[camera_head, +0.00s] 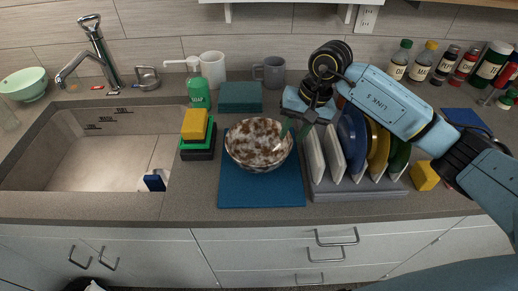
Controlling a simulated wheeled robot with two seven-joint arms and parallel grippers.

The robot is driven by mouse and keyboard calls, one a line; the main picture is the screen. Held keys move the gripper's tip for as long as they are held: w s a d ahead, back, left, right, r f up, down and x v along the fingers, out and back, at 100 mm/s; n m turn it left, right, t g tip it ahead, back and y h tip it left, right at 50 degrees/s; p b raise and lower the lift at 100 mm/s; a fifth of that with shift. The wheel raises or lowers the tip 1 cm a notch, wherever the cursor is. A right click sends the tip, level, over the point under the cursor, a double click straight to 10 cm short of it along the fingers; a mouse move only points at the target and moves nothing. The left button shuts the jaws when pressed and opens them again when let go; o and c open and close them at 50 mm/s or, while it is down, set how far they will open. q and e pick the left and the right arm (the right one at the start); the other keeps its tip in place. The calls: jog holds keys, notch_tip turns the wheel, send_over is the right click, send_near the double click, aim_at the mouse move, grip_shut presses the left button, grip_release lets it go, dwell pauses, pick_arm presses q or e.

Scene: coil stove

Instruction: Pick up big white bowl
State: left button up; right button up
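A big white bowl (260,156) with brown stains on it stands upright on a blue mat (262,195) at the middle of the counter. My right gripper (293,127) comes down from the right and is at the bowl's upper right rim. Its fingertips are small and partly hidden, so I cannot tell whether they grip the rim or only stand over it. My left gripper is out of view.
A dish rack (360,195) with several upright plates stands close to the bowl's right. Stacked sponges (196,135) and a green soap bottle (200,93) are left of it. A sink (95,160) opens at the left. A grey mug (272,72) stands behind.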

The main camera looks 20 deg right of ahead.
aim_at(290, 139)
jog(key=x, duration=0.2)
jog(key=shift+s+f, duration=0.1)
jog(key=shift+f, duration=0.2)
jog(key=shift+a+f, duration=0.1)
jog(key=shift+f, duration=0.25)
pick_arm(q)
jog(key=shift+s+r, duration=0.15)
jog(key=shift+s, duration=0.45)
pick_arm(e)
grip_shut()
